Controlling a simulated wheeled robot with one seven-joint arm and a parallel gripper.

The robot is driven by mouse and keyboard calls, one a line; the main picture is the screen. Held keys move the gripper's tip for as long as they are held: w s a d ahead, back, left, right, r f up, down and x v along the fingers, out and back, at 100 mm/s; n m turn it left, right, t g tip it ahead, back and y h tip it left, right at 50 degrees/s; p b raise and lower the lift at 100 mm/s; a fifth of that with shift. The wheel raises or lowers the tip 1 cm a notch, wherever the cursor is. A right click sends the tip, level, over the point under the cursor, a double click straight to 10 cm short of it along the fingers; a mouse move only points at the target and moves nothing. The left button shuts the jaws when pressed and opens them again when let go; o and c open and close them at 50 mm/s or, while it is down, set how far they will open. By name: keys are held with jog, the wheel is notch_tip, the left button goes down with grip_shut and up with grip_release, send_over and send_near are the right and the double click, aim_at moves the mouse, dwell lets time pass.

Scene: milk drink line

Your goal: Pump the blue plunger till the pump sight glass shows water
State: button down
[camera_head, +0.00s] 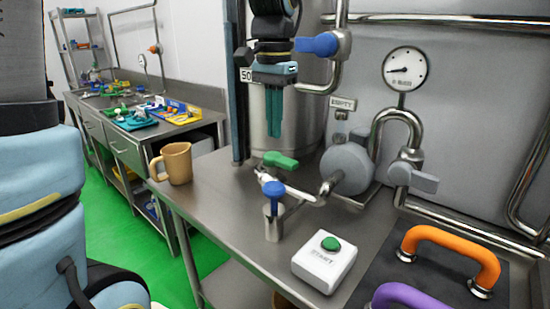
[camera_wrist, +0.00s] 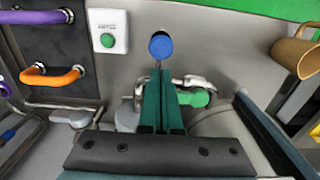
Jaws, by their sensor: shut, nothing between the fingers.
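The blue plunger (camera_head: 273,189) stands upright on a short metal cylinder near the table's left part. Its round blue top also shows in the wrist view (camera_wrist: 161,46), just beyond my fingertips. My gripper (camera_head: 274,136) points straight down above the plunger, with a clear gap between. Its teal fingers are together and empty, as the wrist view also shows (camera_wrist: 160,76). The pump's grey round body (camera_head: 347,168) sits behind and right of the plunger. A small sign reading EMPTY (camera_head: 343,103) is above it. I cannot make out water in a sight glass.
A green valve handle (camera_head: 281,160) is close behind the plunger. A white box with a green button (camera_head: 330,244) stands in front right. An orange handle (camera_head: 455,247) and a purple handle (camera_head: 415,296) lie further right. A tan mug (camera_head: 174,163) stands at the left edge.

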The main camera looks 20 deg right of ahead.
aim_at(273, 187)
jog(key=shift+a+r+p, duration=0.1)
jog(key=shift+r+p, duration=0.25)
jog(key=shift+r, duration=0.8)
notch_tip(273, 187, down, 14)
jog(key=p, duration=0.2)
jog(key=shift+p, duration=0.4)
notch_tip(273, 187, down, 4)
jog(key=b, duration=0.3)
jog(key=shift+a, duration=0.1)
